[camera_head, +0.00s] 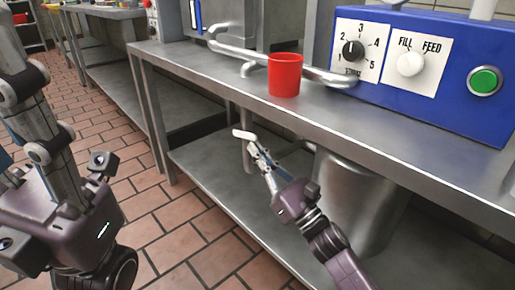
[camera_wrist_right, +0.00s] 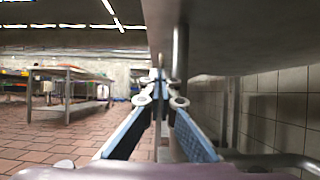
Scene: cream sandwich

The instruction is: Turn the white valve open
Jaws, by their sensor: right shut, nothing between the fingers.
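A white round knob (camera_head: 410,63) sits on a white plate marked FILL FEED, on the front of a blue machine above the steel counter. My right gripper (camera_head: 248,143) is shut and empty, below the counter's front edge and left of the knob, well apart from it. A small white piece shows at its fingertips; I cannot tell whether it belongs to the gripper. In the right wrist view the closed fingers (camera_wrist_right: 160,88) point ahead beside the counter's underside. My left arm stands at the left of the head view; its fingers are not seen.
A red cup (camera_head: 285,75) stands on the counter (camera_head: 225,82) near a bent steel pipe (camera_head: 322,77). A black numbered dial (camera_head: 353,50) and a green button (camera_head: 485,81) flank the knob. A large steel container (camera_head: 355,195) is on the lower shelf. Tiled floor is open at left.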

